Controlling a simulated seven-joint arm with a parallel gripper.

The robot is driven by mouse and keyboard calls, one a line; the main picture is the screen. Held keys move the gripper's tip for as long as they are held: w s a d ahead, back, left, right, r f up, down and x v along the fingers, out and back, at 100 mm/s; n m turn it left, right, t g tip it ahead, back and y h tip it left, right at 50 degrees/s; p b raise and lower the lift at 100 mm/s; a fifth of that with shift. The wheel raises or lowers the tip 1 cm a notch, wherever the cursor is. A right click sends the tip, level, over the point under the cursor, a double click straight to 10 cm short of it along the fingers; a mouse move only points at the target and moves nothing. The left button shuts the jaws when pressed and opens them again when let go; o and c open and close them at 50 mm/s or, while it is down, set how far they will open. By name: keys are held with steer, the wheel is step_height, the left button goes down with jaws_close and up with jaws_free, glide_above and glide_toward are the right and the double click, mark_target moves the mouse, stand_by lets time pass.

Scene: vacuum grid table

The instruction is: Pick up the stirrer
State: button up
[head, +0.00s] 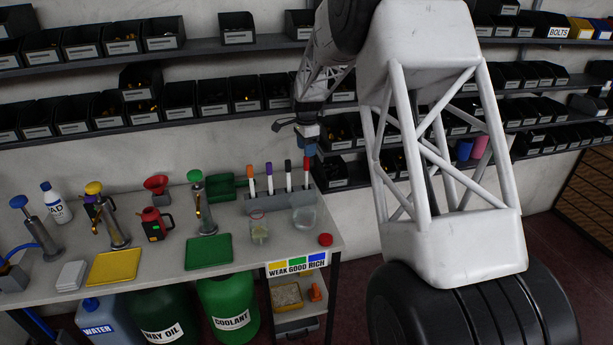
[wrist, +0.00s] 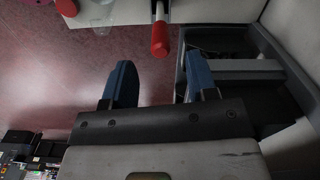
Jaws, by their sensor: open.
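I cannot pick out a stirrer for certain. On the bench (head: 235,283), several upright pens with orange (head: 251,180), purple (head: 269,180), black (head: 288,178) and red (head: 306,176) caps stand in a grey holder (head: 317,203). My gripper (head: 308,148) is above the red-capped pen. In the wrist view its blue fingers (wrist: 161,80) are apart with nothing between them. The red cap (wrist: 160,40) lies ahead of the gap.
Shelves of black bins (head: 245,92) line the wall behind; a dark bin (wrist: 245,70) is close beside the right finger in the wrist view. A red lid (head: 325,240) lies near the bench's right edge. Pump bottles and green (head: 208,251) and yellow (head: 111,267) trays fill the left.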

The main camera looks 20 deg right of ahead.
mark_target(306, 169)
steer(key=shift+f, duration=1.1)
steer(key=shift+f, duration=2.6)
jaws_close()
steer(key=shift+r, duration=0.15)
